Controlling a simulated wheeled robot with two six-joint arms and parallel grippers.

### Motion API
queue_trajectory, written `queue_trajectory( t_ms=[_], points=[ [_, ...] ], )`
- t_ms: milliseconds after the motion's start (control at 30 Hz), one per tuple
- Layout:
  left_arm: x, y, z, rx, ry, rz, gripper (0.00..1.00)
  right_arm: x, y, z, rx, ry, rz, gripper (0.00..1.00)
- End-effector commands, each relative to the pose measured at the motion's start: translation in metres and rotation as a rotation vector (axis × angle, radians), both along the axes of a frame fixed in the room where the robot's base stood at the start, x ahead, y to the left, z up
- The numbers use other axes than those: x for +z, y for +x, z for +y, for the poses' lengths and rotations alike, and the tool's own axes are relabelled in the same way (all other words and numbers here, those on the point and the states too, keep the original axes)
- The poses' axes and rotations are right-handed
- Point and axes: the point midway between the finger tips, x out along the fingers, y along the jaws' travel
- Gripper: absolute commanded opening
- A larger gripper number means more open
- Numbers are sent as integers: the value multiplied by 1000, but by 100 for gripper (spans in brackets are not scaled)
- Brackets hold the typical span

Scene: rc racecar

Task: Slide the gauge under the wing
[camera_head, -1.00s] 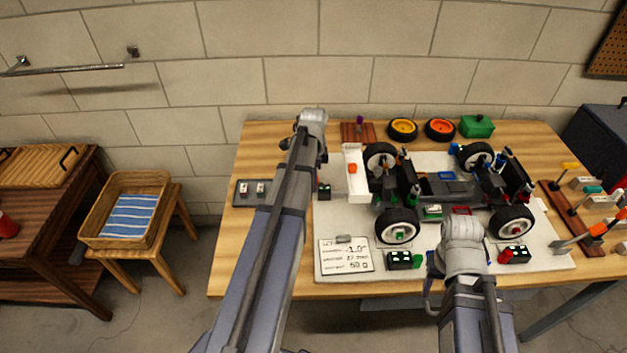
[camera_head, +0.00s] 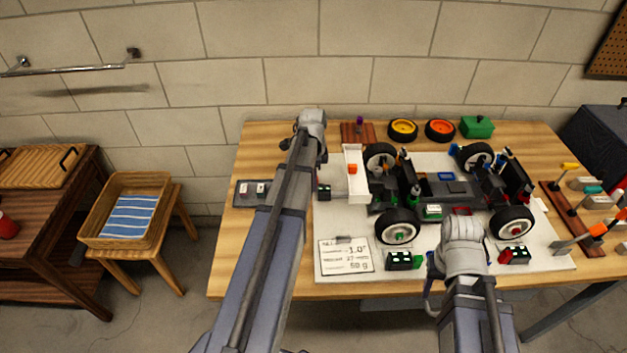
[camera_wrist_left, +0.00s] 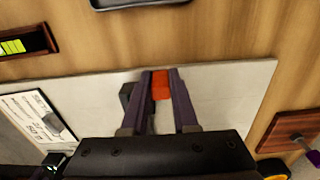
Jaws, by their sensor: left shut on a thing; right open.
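A white upright wing (camera_head: 356,188) stands at the left end of the racecar (camera_head: 437,187), with an orange patch on it. In the left wrist view my left gripper (camera_wrist_left: 160,76) is shut on a small orange-red piece (camera_wrist_left: 160,88), over the left edge of the white mat. This piece appears to be the gauge; its lower part is hidden. In the head view my left arm hides the fingers, left of the wing. My right gripper (camera_head: 462,240) is open in front of the car, its fingertips mostly hidden.
A dark block (camera_head: 324,192) stands on the mat (camera_head: 309,250) beside the left fingers. A text card (camera_head: 345,256) lies at the front left. A grey tray (camera_head: 241,194) is further left. Wheels (camera_head: 402,129) and a green box (camera_head: 477,127) are behind the car.

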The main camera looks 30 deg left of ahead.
Motion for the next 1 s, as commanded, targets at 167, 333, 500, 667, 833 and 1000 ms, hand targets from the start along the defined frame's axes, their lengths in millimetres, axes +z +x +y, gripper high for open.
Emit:
queue_trajectory(
  t_ms=[167, 333, 500, 667, 833, 1000],
  points=[
    [0, 0, 0, 0, 0, 0, 0, 0, 0, 0, 0, 0, 0, 50],
    [0, 0, 0, 0, 0, 0, 0, 0, 0, 0, 0, 0, 0, 50],
    [0, 2, -3, -1, 0, 0, 0, 0, 0, 0, 0, 0, 0, 50],
    [0, 14, -22, -4, 0, 0, 0, 0, 0, 0, 0, 0, 0, 50],
    [0, 19, -30, -1, -2, -1, 0, 0, 0, 0, 0, 0, 0, 50],
    [0, 19, -31, -1, -4, -3, 28, 0, 0, 0, 0, 0, 0, 50]
  ],
)
